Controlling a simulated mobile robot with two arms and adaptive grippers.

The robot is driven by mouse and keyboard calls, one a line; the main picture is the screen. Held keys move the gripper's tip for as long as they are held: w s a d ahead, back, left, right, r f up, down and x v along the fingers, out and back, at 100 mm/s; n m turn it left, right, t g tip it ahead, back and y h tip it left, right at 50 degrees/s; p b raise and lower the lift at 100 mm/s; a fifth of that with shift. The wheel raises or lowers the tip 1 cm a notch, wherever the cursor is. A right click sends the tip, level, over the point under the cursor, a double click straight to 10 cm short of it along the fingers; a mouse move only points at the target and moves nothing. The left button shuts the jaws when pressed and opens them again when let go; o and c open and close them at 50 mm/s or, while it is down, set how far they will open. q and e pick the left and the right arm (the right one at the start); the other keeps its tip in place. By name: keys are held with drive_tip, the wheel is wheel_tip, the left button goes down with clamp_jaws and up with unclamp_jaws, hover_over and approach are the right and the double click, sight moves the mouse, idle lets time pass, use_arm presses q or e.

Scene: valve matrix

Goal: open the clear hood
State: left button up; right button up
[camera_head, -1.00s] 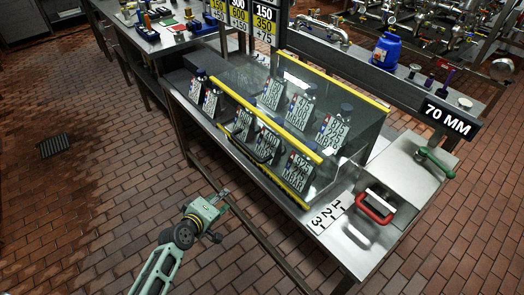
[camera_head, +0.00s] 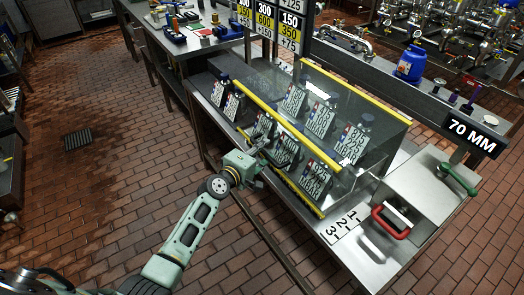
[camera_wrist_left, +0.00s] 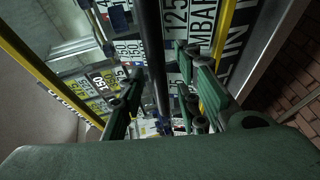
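The clear hood (camera_head: 345,105) has yellow edge strips and covers a block of labelled plates on the steel bench. It looks closed. A dark handle (camera_head: 285,155) is on its front side. My left gripper (camera_head: 265,152) is at the hood's front, close to the handle. In the left wrist view its green fingers (camera_wrist_left: 160,95) are spread apart. A black bar (camera_wrist_left: 157,50), which looks like the handle, runs between them; contact cannot be told. My right gripper is not in view.
A steel box with a red handle (camera_head: 391,222) and a green lever (camera_head: 458,178) stands right of the hood. A blue jug (camera_head: 410,64) is on the bench behind.

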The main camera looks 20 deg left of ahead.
use_arm(q)
drive_tip(key=shift+c, duration=0.4)
clamp_jaws()
